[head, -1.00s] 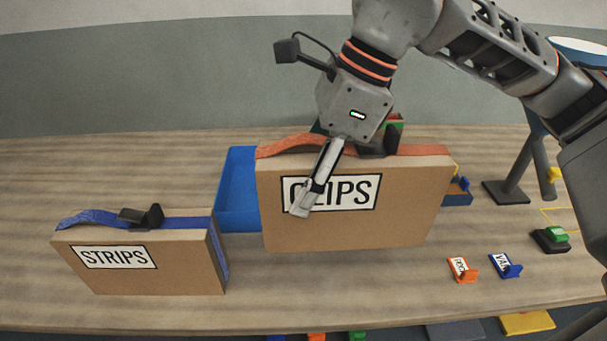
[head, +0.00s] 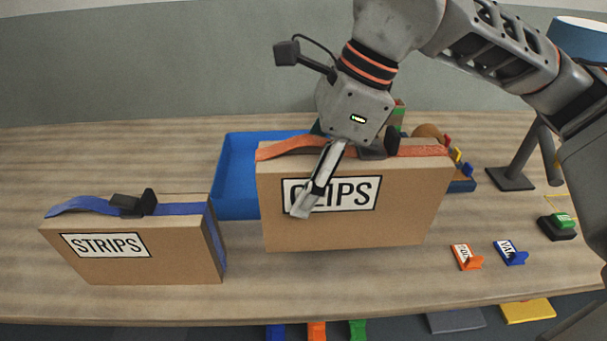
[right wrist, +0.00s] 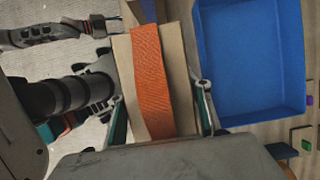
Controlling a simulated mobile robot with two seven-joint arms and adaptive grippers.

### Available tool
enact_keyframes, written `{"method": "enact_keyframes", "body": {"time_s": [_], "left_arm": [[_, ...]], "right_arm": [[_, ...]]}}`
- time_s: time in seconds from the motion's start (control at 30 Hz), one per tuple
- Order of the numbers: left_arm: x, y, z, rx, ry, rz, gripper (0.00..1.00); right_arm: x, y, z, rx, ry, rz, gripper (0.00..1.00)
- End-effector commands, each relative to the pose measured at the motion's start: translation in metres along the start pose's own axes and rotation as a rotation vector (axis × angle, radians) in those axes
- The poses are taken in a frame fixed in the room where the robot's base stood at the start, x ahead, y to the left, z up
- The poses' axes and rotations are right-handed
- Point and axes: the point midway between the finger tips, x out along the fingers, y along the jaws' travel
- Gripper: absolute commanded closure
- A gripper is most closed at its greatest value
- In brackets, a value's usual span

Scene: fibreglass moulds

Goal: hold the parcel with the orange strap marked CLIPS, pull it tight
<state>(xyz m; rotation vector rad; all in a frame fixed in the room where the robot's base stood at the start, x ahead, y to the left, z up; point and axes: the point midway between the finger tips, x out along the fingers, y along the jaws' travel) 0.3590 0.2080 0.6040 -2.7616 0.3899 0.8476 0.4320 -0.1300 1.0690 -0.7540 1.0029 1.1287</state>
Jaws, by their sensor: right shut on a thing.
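The cardboard parcel labelled CLIPS (head: 410,205) is upright at the middle of the head view, with an orange strap (head: 285,147) over its top and a dark buckle (head: 375,151). The strap bows up off the top left of the buckle. My right gripper (head: 318,182) is shut on the parcel from above. One finger crosses the label; the other is hidden behind. The right wrist view shows the strap (right wrist: 152,80) between both fingers. A grey arm end (right wrist: 98,26) at upper left there may be my left gripper; its jaws are unclear.
A STRIPS parcel (head: 150,255) with a blue strap stands at left. A blue tray (head: 236,175) lies behind the CLIPS parcel. At right are an orange tag (head: 466,257), a blue tag (head: 511,253), a green button (head: 562,221) and a lamp stand (head: 512,178). Bare table separates the parcels.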

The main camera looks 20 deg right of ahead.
Motion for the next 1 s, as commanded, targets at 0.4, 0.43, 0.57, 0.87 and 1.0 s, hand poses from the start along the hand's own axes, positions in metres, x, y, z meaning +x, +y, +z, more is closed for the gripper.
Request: {"method": "enact_keyframes", "body": {"time_s": [0.4, 0.43, 0.57, 0.87, 1.0], "left_arm": [[0.005, -0.001, 0.009, 0.008, -0.007, -0.003, 0.6], [0.005, -0.001, 0.009, 0.009, -0.008, -0.004, 0.6], [0.006, -0.002, 0.01, 0.011, -0.007, -0.005, 0.6], [0.008, -0.003, 0.011, 0.015, -0.005, -0.007, 0.6], [0.008, -0.003, 0.012, 0.017, -0.007, -0.008, 0.6]], "right_arm": [[0.014, 0.0, -0.006, -0.001, -0.001, 0.0, 0.96], [0.015, 0.0, -0.006, -0.001, -0.001, 0.0, 0.96], [0.019, -0.001, -0.008, -0.001, -0.001, -0.001, 0.96], [0.028, -0.001, -0.012, 0.0, -0.001, -0.001, 0.96], [0.033, 0.0, -0.014, 0.0, -0.001, -0.001, 0.96]]}}
